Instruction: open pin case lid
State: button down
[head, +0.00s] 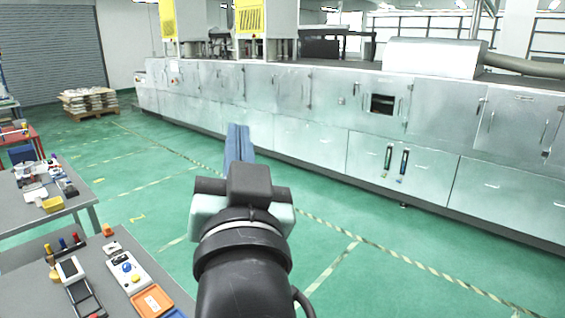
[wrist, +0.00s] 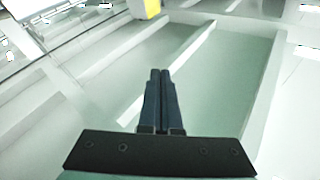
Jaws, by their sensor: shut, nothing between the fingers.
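My gripper (head: 238,135) is raised over the green floor in the head view, its blue fingers together and pointing away from me. In the wrist view my gripper (wrist: 161,75) shows both fingers side by side, closed with nothing between them, against pale ceiling and wall. I cannot make out a pin case or its lid for certain in either view. Small items stand on the grey tables to the left, too small to name surely. My gripper is well to the right of these tables and touches nothing.
A near grey table (head: 30,290) holds a white box with coloured buttons (head: 128,270), an orange tray (head: 152,302) and small pegs. Another grey table (head: 80,203) stands behind it. A long metal machine (head: 300,125) lines the back. Green floor between is open.

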jog(key=s+d+r+n+t+h+b, duration=0.1)
jog(key=s+d+r+t+h, duration=0.35)
jog(key=s+r, duration=0.7)
jog(key=w+a+f+m+g+y+p, duration=0.1)
jog(key=w+a+f+g+y, duration=0.2)
jog(key=w+f, duration=0.4)
jog(key=w+a+f+m+g+y+p, duration=0.1)
jog(key=w+a+f+g+y, duration=0.25)
jog(key=f, duration=0.55)
jog(key=w+a+f+m+g+p, duration=0.1)
jog(key=a+f+g, duration=0.3)
jog(key=f, duration=0.5)
jog(key=w+a+f+m+g+p, duration=0.1)
jog(key=a+f+g, duration=0.3)
jog(key=f, duration=0.5)
jog(key=s+a+f+m+g+h+p, duration=0.1)
jog(key=s+f+g, duration=0.3)
jog(key=s+f, duration=0.5)
jog(key=s+a+f+m+g+h+p, duration=0.1)
jog(key=s+a+f+g+p, duration=0.2)
jog(key=s+f, duration=0.7)
jog(key=s+a+f+m+g+h+p, duration=0.1)
jog(key=s+a+f+g+p, duration=0.1)
jog(key=s+f+g, duration=0.4)
jog(key=shift+s+a+f+m+g, duration=0.4)
jog(key=shift+s+a+f, duration=0.5)
jog(key=shift+s+f, duration=1.65)
